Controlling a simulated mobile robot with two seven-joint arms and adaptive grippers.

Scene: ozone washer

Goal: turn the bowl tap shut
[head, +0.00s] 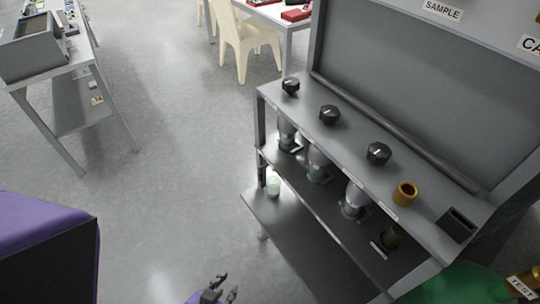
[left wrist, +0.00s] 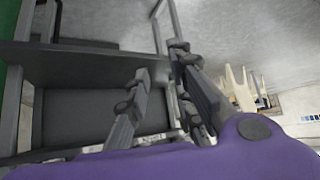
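A grey bench stand (head: 350,150) at right carries three black knobs with pale pointer marks on its top: a far one (head: 290,85), a middle one (head: 329,113) and a near one (head: 378,153). I cannot tell which is the bowl tap; no readable label marks it. My left gripper (head: 222,288) shows at the bottom edge of the head view, in front of the stand and well apart from the knobs. In the left wrist view its fingers (left wrist: 163,88) are spread with nothing between them. My right gripper is not in view.
Beneath the knobs hang glass vessels (head: 318,165); a small greenish cup (head: 273,184) stands on the lower shelf (head: 300,235). Open floor (head: 170,170) lies left of the stand.

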